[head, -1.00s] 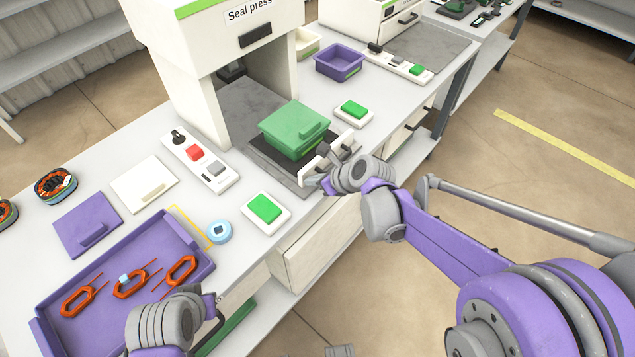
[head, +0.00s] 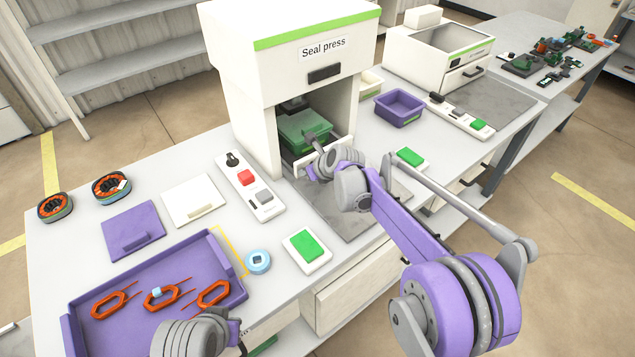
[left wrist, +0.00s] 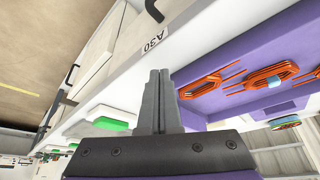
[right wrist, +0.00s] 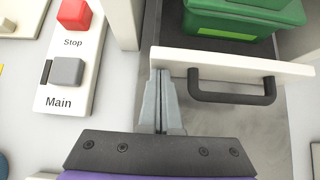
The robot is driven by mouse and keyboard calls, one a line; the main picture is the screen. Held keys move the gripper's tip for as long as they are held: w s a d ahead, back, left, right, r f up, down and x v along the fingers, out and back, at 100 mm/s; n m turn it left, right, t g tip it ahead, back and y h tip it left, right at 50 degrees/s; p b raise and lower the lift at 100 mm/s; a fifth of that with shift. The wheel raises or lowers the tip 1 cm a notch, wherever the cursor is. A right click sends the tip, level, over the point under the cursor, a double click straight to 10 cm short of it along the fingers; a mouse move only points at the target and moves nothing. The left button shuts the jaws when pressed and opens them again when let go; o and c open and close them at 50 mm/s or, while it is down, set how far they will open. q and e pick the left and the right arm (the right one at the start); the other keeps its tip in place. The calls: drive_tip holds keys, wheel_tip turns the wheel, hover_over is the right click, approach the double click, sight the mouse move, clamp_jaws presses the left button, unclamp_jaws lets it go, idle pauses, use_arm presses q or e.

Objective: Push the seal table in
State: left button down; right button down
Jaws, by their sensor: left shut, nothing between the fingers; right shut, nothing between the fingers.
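The seal table's white front panel with a dark handle (right wrist: 232,96) shows in the right wrist view. A green lidded box (head: 302,130) sits on the seal table inside the opening of the seal press (head: 290,60). My right gripper (head: 312,172) is shut and empty; in the right wrist view its fingertips (right wrist: 160,75) are at the front panel, left of the handle, and seem to touch it. My left gripper (left wrist: 160,75) is shut and empty near the front edge of the purple tray (head: 75,330).
A control strip with red Stop (head: 246,177) and grey Main buttons stands left of the press. Green buttons (head: 307,244) stand on both sides. A purple bin (head: 399,107) is to the right. The worktop in front of the press (head: 350,215) is bare.

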use_arm(q)
drive_tip(key=shift+r, duration=0.1)
use_arm(e)
drive_tip(key=shift+w+a, duration=0.7)
drive_tip(key=shift+w, duration=0.2)
use_arm(q)
drive_tip(key=shift+s, duration=0.1)
use_arm(e)
drive_tip(key=shift+r, duration=0.1)
drive_tip(key=shift+d, duration=0.1)
